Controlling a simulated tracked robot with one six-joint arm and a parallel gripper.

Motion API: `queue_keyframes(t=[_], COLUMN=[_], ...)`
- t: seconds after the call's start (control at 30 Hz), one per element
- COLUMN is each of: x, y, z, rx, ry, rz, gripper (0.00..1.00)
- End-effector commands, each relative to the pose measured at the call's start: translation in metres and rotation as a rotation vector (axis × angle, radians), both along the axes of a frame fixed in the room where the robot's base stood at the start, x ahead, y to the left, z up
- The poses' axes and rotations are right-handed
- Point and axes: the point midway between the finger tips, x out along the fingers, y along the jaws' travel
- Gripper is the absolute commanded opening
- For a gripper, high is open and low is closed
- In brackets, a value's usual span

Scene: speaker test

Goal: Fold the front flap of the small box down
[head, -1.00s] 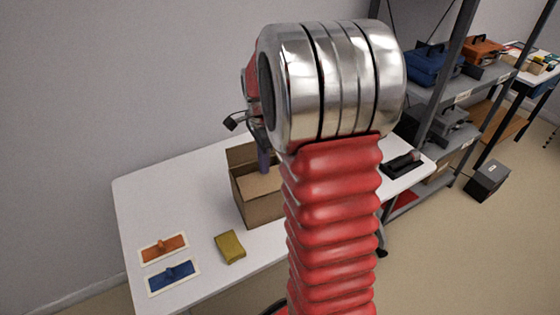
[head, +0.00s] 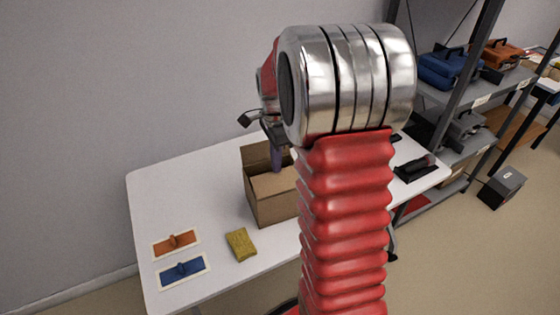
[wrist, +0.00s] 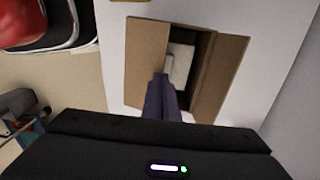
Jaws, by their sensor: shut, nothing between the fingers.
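The small brown box (head: 262,209) stands on the white table, partly hidden behind my arm. Its back flap (head: 256,156) stands up and shows at the right in the wrist view (wrist: 222,72). The front flap (head: 270,184) looks low and nearly level at the near side of the opening; it is at the left in the wrist view (wrist: 143,62). My gripper (wrist: 161,78) has its purple fingers closed together with nothing held. The fingertips are over the inner edge of the front flap; I cannot tell whether they touch it. A pale item (wrist: 181,62) shows inside the box.
A yellow sponge-like block (head: 241,244) lies in front of the box. A black item (head: 415,168) lies at the table's right end, near a grey shelf rack.

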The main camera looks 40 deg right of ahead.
Motion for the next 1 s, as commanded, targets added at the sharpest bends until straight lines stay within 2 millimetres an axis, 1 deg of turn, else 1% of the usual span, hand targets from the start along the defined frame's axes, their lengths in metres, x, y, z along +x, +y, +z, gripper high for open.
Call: queue_keyframes(t=[0.17,0.6,1.0], x=[-0.002,-0.015,-0.015], y=[0.001,0.005,0.005], z=[0.001,0.004,0.005], rx=[0.000,0.000,0.000], ry=[0.000,0.000,-0.001], rz=[0.001,0.002,0.003], gripper=[0.00,0.00,0.00])
